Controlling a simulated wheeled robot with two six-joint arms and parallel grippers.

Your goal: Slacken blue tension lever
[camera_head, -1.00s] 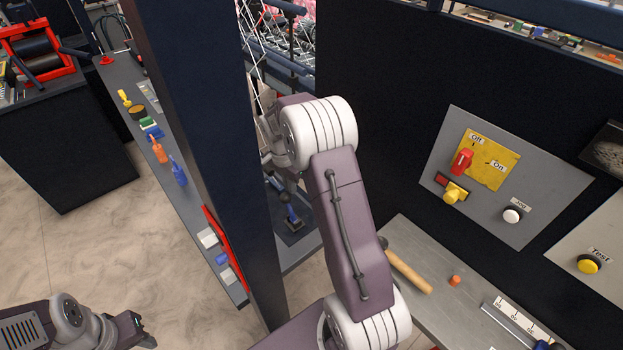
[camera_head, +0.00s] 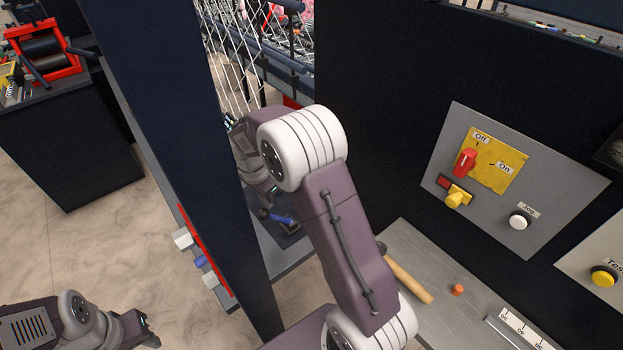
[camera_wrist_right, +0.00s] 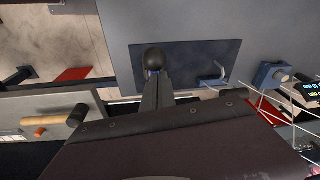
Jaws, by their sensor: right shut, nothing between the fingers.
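A blue lever (camera_head: 282,218) shows in the head view on a dark plate, beyond the thick navy post. My right gripper (camera_head: 263,207) reaches down beside it from above; its tips are small and partly hidden there. In the right wrist view my right gripper (camera_wrist_right: 155,88) is shut and empty over the dark plate (camera_wrist_right: 195,58). A black ball knob (camera_wrist_right: 154,58) sits right at its fingertips; I cannot tell if they touch. The lever's shaft is not clear in that view.
The navy post (camera_head: 180,150) stands left of my right arm. Chain-link mesh (camera_head: 235,75) hangs behind it. At right are a control panel (camera_head: 540,205) with a red switch and a bench with a wooden-handled hammer (camera_head: 408,280).

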